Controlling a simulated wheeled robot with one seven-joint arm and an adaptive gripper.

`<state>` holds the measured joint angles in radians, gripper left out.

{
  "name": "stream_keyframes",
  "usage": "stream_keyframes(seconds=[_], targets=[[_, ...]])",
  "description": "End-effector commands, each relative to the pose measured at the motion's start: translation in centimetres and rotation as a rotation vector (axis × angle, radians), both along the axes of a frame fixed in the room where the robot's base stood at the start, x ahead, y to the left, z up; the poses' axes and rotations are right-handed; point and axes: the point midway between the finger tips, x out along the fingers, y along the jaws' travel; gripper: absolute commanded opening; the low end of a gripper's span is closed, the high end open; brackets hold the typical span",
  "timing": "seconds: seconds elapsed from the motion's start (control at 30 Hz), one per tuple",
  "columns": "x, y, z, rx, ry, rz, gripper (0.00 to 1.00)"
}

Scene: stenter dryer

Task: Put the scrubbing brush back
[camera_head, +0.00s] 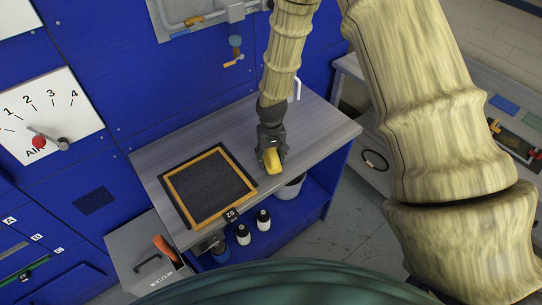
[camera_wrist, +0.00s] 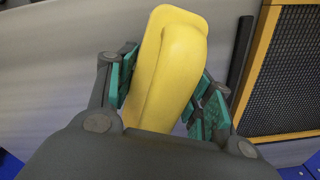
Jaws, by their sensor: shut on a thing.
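My gripper (camera_head: 271,150) is over the grey bench top, to the right of a dark mesh panel. It is shut on a yellow thing (camera_head: 271,160), which I take to be the scrubbing brush; no bristles show. In the wrist view the yellow body (camera_wrist: 165,70) lies between the green finger pads of my gripper (camera_wrist: 168,90) and reaches forward past them. The gripper base hides its near end. I cannot tell whether the brush touches the bench top.
The orange-framed dark mesh panel (camera_head: 210,186) lies on the grey bench (camera_head: 318,128); it also shows in the wrist view (camera_wrist: 290,75). Bottles (camera_head: 243,233) and a light pot (camera_head: 289,188) stand on the blue shelf below. A grey box (camera_head: 145,255) stands at lower left. A blue dial wall rises behind.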

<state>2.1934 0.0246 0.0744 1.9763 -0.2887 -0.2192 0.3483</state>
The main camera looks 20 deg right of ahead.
Motion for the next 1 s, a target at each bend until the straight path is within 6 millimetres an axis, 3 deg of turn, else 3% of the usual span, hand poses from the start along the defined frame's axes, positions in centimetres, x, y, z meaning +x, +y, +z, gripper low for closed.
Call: stream_keyframes(seconds=[0.07, 0.1, 0.2, 0.67, 1.0], targets=[[0.0, 0.0, -0.3, 0.0, 0.0, 0.0, 0.09], [0.0, 0.0, -0.2, 0.0, 0.0, 0.0, 0.58], [0.0, 0.0, -0.2, 0.0, 0.0, 0.0, 0.73], [0.1, 0.0, 0.5, 0.0, -0.001, 0.0, 0.73], [0.1, 0.0, 3.8, 0.001, -0.002, -0.001, 0.73]])
